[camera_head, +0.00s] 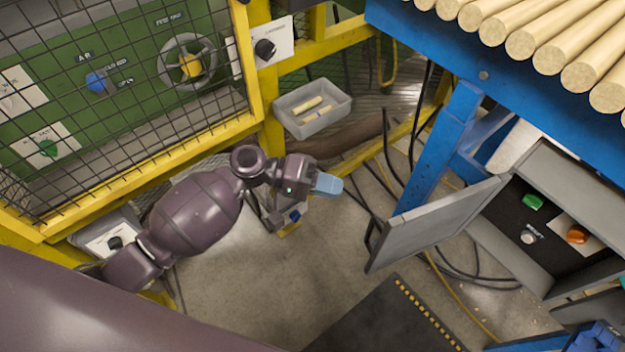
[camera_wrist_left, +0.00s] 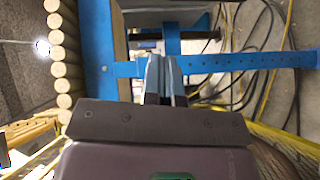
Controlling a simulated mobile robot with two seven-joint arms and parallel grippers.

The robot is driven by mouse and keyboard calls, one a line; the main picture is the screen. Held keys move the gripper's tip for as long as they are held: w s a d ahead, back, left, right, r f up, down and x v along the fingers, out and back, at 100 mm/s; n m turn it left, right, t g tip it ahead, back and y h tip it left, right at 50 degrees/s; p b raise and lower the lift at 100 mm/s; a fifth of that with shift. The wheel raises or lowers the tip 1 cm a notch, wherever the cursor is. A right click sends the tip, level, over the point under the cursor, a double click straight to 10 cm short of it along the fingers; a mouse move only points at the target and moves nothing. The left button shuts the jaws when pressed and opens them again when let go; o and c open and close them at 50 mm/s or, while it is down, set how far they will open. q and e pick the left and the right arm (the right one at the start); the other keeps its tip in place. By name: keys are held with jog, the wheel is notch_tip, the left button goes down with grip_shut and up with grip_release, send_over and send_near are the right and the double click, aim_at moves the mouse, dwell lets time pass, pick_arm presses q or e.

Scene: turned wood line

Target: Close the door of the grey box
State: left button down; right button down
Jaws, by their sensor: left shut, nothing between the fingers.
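The grey box (camera_head: 533,283) stands at the right in the head view, under the blue table. Its grey door (camera_head: 437,222) is swung open toward the left. Inside the box a green button (camera_head: 533,201), an orange knob (camera_head: 577,235) and a pale knob show on a dark panel. My left gripper (camera_head: 328,184), with blue-grey fingers, is shut and empty. It is to the left of the door's free edge, apart from it in the picture. In the left wrist view its fingers (camera_wrist_left: 160,75) are close together.
A blue table frame (camera_head: 440,145) with wooden rods (camera_head: 541,37) stands above and beside the box. A yellow fence (camera_head: 262,100) with mesh is at the left, with a grey bin (camera_head: 313,124) on it. Cables and a dark mat (camera_head: 375,325) lie on the floor.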

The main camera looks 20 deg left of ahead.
pick_arm(q)
jog(key=s+d+f, duration=0.1)
jog(key=s+d, duration=0.1)
jog(key=d, duration=0.4)
jog(key=shift+s+d+f, duration=0.15)
jog(key=shift+d, duration=0.05)
